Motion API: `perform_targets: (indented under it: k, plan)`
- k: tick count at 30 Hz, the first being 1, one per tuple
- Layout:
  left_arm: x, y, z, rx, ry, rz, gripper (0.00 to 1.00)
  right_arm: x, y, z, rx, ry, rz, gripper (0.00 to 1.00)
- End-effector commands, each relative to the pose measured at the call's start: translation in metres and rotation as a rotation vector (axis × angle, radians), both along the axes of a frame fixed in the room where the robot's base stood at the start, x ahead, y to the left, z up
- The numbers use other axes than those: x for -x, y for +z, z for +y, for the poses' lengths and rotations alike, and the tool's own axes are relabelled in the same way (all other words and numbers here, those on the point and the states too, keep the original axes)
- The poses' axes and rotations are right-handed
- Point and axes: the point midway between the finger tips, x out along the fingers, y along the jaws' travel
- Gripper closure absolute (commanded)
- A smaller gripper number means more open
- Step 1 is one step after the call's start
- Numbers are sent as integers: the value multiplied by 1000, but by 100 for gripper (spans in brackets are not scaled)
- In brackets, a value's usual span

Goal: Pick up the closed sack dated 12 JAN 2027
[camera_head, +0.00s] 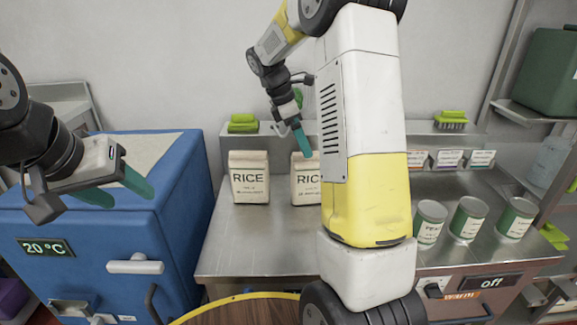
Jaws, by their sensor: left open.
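Two closed paper sacks marked RICE stand upright on the steel counter. The left sack (249,177) is in full view. The right sack (304,184) is partly hidden by my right arm. The small print on both is too small to read, so I cannot tell their dates. My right gripper (302,143) hangs just above the right sack, with a teal finger pointing down at its top; I cannot tell whether it touches or how far the jaws are apart. My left gripper (115,189) is open and empty, over the blue chest at the left.
The blue chest (100,255) with a 20 °C display stands left of the steel counter (245,245). Several green-labelled cans (468,218) and small labelled cards (450,158) are at right. Green brushes (242,123) lie on the back ledge. The counter front is clear.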

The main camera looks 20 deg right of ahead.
Motion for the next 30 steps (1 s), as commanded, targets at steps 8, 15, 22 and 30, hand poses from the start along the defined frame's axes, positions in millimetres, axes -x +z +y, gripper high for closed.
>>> perform_targets:
  k: [8, 15, 22, 30]
  plan:
    - [0, 0, 0, 0, 0, 0, 45, 4, -31, -13, -1, -3, 3, 9]
    - [0, 0, 0, 0, 0, 0, 45, 6, -60, -25, -2, -2, 0, 9]
    - [0, 0, 0, 0, 0, 0, 45, 6, -64, -27, -2, -3, -1, 9]
    - [0, 0, 0, 0, 0, 0, 45, 6, -65, -26, -2, -4, -2, 9]
